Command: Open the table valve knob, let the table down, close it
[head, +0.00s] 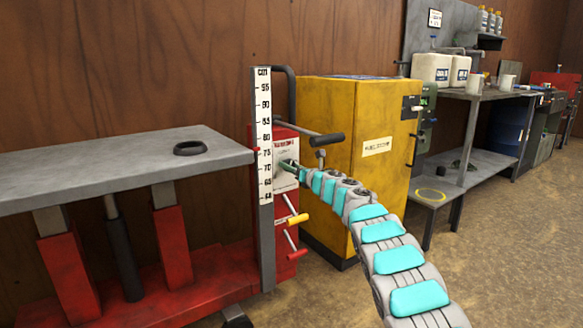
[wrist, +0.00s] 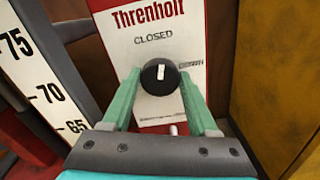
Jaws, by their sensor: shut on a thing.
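The table valve knob (wrist: 160,78) is round and black with a white mark, on a white panel (wrist: 150,35) reading "Threnholt" and "CLOSED".
A black ring (head: 190,148) lies on the table top. A black-gripped bar (head: 325,139) juts out above my gripper, and a yellow-gripped lever (head: 298,219) below it. A yellow cabinet (head: 345,190) stands close on the right. Open floor lies in front.

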